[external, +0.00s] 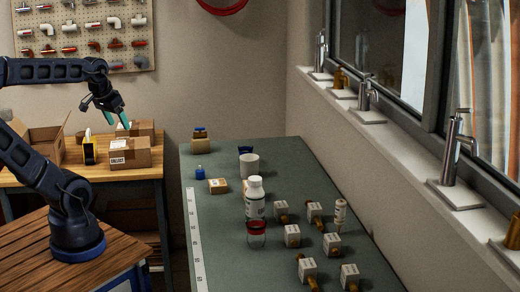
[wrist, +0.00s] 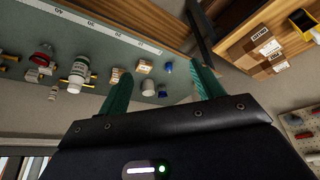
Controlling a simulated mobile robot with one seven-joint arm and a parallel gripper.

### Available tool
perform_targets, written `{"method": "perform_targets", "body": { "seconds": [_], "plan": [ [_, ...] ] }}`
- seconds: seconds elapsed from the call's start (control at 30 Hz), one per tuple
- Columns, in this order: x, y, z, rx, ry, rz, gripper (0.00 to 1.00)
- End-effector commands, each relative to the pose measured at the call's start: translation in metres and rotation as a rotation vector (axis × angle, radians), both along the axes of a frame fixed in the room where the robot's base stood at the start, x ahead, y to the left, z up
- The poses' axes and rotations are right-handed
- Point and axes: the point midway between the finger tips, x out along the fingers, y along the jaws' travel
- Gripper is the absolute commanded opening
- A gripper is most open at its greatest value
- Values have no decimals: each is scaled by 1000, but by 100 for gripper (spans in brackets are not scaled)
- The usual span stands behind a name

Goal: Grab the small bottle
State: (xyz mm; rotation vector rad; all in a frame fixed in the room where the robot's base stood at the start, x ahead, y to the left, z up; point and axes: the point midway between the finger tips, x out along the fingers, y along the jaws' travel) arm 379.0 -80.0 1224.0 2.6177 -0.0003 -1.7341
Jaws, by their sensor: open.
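A small, slim pale bottle (external: 340,216) with a label stands on the green table (external: 222,240), at its right side near the window wall. It also shows in the wrist view (wrist: 53,92), far left. A larger white bottle (external: 255,205) with a white cap and printed label stands mid-table; in the wrist view it (wrist: 79,68) is left of my fingers. My gripper (external: 116,120) is open and empty, above the wooden bench and well left of both bottles. Its two green fingers (wrist: 160,68) are spread apart in the wrist view.
A red-rimmed jar (external: 256,240), a white cup (external: 249,165), a small blue item (external: 200,172) and several boxed fittings (external: 307,268) crowd the table. Cardboard boxes (external: 130,155) and a yellow-black tape item (external: 89,150) sit on the bench. Taps (external: 453,160) line the sill.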

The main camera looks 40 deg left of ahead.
Motion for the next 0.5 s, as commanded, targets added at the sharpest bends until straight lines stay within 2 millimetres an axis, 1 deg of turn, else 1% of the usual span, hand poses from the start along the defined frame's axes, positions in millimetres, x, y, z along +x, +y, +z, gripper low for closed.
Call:
{"method": "perform_targets", "body": {
  "seconds": [0.27,0.37,0.47,0.5],
  "plan": [
    [3,-2,0,6,-1,-5,66],
    [15,-12,0,31,-5,-25,66],
    [36,-31,-3,73,-10,-69,66],
    [47,-41,-6,91,-12,-94,66]
  ]
}}
